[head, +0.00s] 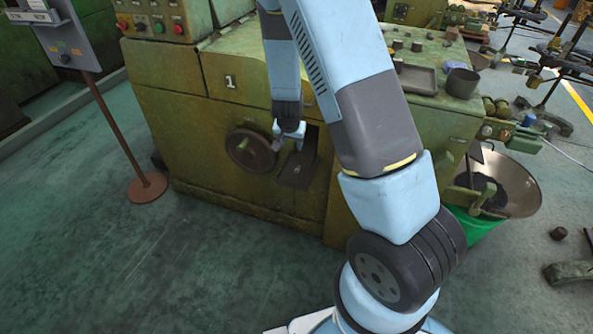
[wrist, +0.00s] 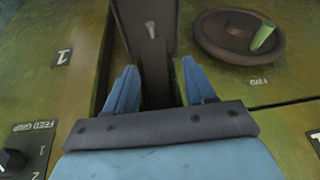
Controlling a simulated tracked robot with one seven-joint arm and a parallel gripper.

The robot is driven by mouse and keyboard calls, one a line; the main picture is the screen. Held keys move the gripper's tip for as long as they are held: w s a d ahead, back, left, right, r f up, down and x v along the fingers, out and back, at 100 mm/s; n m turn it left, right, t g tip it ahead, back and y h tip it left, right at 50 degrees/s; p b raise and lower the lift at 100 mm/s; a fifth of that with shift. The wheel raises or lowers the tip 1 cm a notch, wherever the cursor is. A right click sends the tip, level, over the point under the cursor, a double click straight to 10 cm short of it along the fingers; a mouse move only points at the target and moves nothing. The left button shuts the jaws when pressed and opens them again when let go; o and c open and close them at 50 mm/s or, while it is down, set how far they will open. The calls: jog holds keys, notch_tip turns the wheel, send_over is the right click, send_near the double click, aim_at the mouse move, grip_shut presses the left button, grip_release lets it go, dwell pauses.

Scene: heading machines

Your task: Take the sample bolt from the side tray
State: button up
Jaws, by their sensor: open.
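The sample bolt (wrist: 151,28) is a small pale grey piece in the wrist view. It lies on the dark side tray (wrist: 168,12), which sticks out from the green machine's front. The tray also shows in the head view (head: 297,172), below my gripper. My gripper (wrist: 160,75) is open and empty, with its two blue fingers apart on either side of the dark strip. The bolt appears beyond the fingertips, roughly in line with the gap, and apart from them. In the head view my gripper (head: 290,130) is at the machine's front; the bolt cannot be made out there.
A dark handwheel (head: 250,149) with a green handle stands beside the tray. The green machine (head: 190,85) bears a number 1 plate. A wide metal pan (head: 515,188) stands at the right. A sign stand (head: 147,188) is at the left, with open floor in front.

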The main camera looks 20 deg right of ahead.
jog(key=h, duration=0.1)
send_near(298, 169)
jog(key=x, duration=0.3)
jog(key=shift+w, duration=0.25)
jog(key=shift+x, duration=2.95)
jog(key=shift+w+a, duration=0.1)
jog(key=shift+w, duration=0.1)
grip_shut()
